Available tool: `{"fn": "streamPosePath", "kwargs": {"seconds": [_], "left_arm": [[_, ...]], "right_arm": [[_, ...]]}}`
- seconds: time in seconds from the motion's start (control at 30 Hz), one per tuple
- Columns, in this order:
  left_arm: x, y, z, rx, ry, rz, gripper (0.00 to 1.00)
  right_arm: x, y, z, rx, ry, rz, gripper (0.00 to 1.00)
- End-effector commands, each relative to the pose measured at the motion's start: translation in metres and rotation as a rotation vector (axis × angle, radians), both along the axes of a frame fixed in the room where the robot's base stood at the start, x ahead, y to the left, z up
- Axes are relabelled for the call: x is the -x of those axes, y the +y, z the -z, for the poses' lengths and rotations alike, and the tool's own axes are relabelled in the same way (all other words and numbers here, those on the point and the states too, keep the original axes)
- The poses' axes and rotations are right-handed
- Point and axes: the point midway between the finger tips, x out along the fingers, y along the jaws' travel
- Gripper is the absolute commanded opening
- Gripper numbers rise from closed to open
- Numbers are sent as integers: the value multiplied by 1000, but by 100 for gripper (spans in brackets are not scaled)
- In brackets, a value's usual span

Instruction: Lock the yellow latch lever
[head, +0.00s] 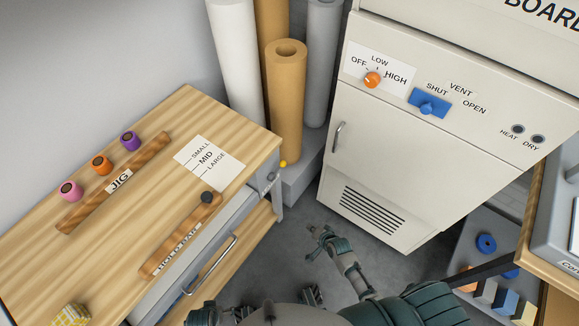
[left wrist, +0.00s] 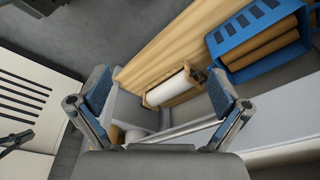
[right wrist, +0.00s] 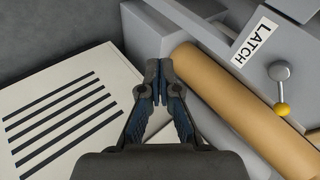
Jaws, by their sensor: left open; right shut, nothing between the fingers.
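The yellow latch lever (right wrist: 282,90) shows at the right of the right wrist view. It has a round metal pivot, a short arm and a yellow ball at its end, beside a LATCH label (right wrist: 254,42). In the head view its yellow ball (head: 283,163) shows at the workbench's right corner. My right gripper (head: 313,230) is shut and empty, over the floor between bench and cabinet, apart from the lever. It also shows shut in the right wrist view (right wrist: 158,80). My left gripper (left wrist: 160,90) is open and empty; the lever is not clear in its view.
The wooden workbench (head: 130,230) stands left, with a hold bar (head: 180,237) and a jig bar (head: 115,182). Tall rolls (head: 284,105) stand behind the lever. A white cabinet (head: 385,150) stands right. A blue bin (left wrist: 255,45) holds brown rolls. The floor between is clear.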

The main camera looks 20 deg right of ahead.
Motion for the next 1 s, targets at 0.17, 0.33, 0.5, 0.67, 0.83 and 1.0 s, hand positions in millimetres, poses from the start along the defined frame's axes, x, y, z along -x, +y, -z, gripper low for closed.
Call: {"fn": "streamPosePath", "kwargs": {"seconds": [0.17,0.33,0.5,0.67,0.83,1.0], "left_arm": [[2,3,-62,3,-24,-6,100],[8,6,-96,5,-34,-7,100],[9,5,-104,3,-37,-8,100],[8,5,-104,3,-37,-8,100],[1,3,-101,11,-67,-6,100],[-25,-6,-100,39,-189,2,100]], "right_arm": [[-108,-15,-83,-540,-226,376,0],[-145,-25,-135,-836,-309,506,0],[-149,-28,-144,-887,-318,524,0],[-149,-28,-144,-884,-318,524,0],[-156,-27,-140,-881,-317,523,0],[-179,-22,-133,-881,-316,523,0]]}}
